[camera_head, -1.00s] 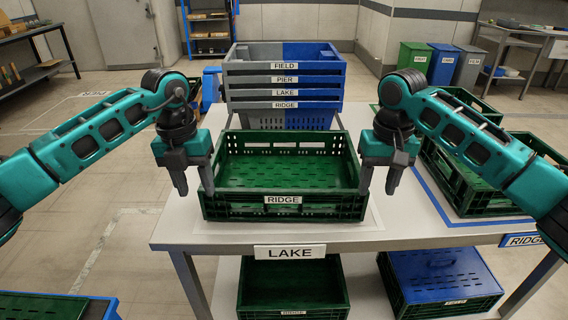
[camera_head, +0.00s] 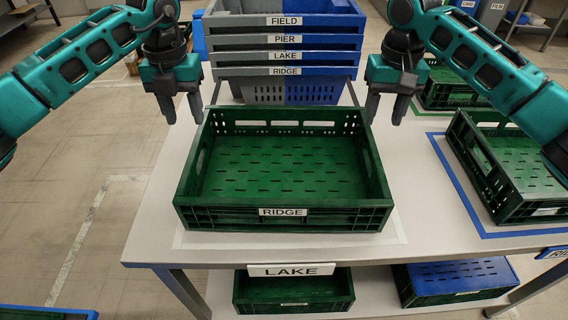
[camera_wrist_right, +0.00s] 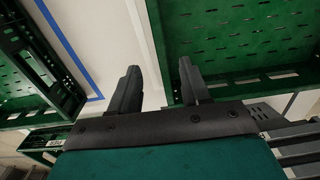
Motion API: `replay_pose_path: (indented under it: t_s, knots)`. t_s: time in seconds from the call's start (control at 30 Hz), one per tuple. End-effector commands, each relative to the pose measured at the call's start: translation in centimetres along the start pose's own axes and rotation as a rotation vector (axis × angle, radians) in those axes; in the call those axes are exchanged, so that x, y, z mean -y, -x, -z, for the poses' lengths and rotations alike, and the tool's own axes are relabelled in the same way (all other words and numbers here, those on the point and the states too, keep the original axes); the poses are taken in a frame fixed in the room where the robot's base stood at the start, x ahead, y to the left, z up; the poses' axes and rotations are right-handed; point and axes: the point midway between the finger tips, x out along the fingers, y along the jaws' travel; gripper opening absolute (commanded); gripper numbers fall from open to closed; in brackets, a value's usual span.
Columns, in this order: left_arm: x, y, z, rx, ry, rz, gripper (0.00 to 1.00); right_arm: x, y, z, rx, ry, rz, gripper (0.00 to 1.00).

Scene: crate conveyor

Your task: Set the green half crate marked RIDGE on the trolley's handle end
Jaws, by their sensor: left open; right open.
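The green half crate marked RIDGE (camera_head: 283,222) sits empty on the white-outlined patch of the table, above the LAKE label; its wall also shows in the right wrist view (camera_wrist_right: 240,85). My left gripper (camera_head: 184,108) is open and empty, above and beside the crate's far left corner. My right gripper (camera_head: 384,108) is open and empty, above and beside the far right corner; its fingers show in the right wrist view (camera_wrist_right: 158,85). Neither gripper touches the crate in the head view. No trolley can be made out for certain.
A stack of grey-blue crates (camera_head: 284,58) marked FIELD, PIER, LAKE and RIDGE stands behind the crate. Other green crates (camera_head: 510,205) are at the right, one inside a blue outline. A green crate (camera_head: 293,293) and a blue-topped crate (camera_head: 455,280) lie on the lower shelf.

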Motion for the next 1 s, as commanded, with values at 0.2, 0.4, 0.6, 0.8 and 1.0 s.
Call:
replay_pose_path:
  t_s: [0.2,0.4,0.6,0.8,1.0]
  knots:
    - [0.0,-1.2,0.1,-0.004,0.0,0.0,0.47,0.0,-1.1,0.0,0.002,-0.001,-0.001,0.47]
    - [0.0,-4.6,0.1,-0.006,0.001,0.0,0.47,-0.1,-4.6,-0.1,0.004,-0.001,-0.002,0.47]
    - [0.0,-8.5,0.1,-0.005,0.0,0.0,0.47,-0.1,-8.5,-0.1,0.004,-0.001,-0.002,0.47]
    - [0.0,-11.5,0.1,-0.003,0.001,0.0,0.47,0.0,-11.4,0.0,0.002,-0.002,0.0,0.47]
    - [0.1,-12.8,0.0,-0.001,-0.001,0.001,0.47,0.0,-12.8,0.0,0.001,-0.001,0.0,0.47]
